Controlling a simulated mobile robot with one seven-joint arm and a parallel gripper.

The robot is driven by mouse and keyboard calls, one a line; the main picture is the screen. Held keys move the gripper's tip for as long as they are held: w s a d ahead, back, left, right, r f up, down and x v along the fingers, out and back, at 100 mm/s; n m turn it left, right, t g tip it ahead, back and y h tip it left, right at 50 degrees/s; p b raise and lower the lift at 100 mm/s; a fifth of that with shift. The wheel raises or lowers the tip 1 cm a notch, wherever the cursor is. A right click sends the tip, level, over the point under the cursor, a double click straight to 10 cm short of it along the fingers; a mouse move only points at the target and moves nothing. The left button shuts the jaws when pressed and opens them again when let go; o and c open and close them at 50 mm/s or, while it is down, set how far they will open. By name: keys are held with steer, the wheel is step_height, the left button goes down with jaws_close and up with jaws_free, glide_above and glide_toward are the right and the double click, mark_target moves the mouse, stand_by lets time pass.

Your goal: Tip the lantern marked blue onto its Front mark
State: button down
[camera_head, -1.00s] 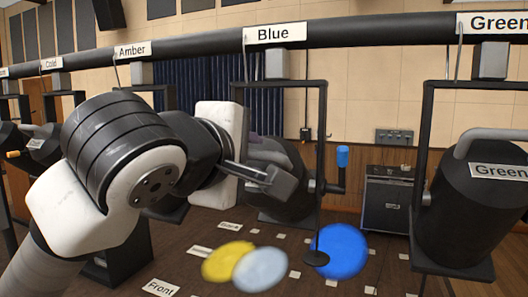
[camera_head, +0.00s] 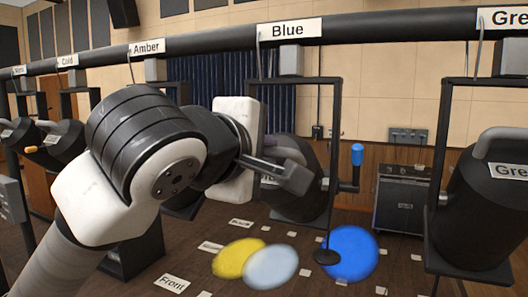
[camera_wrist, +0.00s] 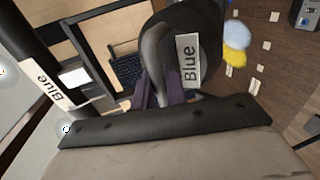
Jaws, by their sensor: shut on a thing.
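The lantern marked Blue (camera_head: 306,205) is a black can hanging in a black yoke under the Blue sign (camera_head: 288,29). My arm hides part of it in the head view. In the wrist view the lantern (camera_wrist: 207,25) shows its Blue label (camera_wrist: 189,61) and a grey handle (camera_wrist: 153,48). My gripper (camera_wrist: 160,93) has purple pads shut on this handle. My gripper (camera_head: 283,176) also shows in the head view, at the lantern's near side. The Front mark (camera_head: 171,283) is a white floor label at the lower left.
Blue (camera_head: 350,254), pale blue (camera_head: 270,268) and yellow (camera_head: 240,258) light patches lie on the floor among small white marks. A Back label (camera_head: 240,223) lies farther away. The Green lantern (camera_head: 490,215) hangs at right. A blue-tipped knob (camera_head: 357,156) sticks out beside the yoke.

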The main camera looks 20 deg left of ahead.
steer(key=w+r, duration=0.4)
steer(key=c, duration=1.5)
jaws_free()
steer(key=shift+s, duration=0.1)
steer(key=b+v, duration=0.4)
steer(key=v, duration=0.9)
steer(key=shift+s, duration=0.35)
steer(key=shift+d, duration=0.15)
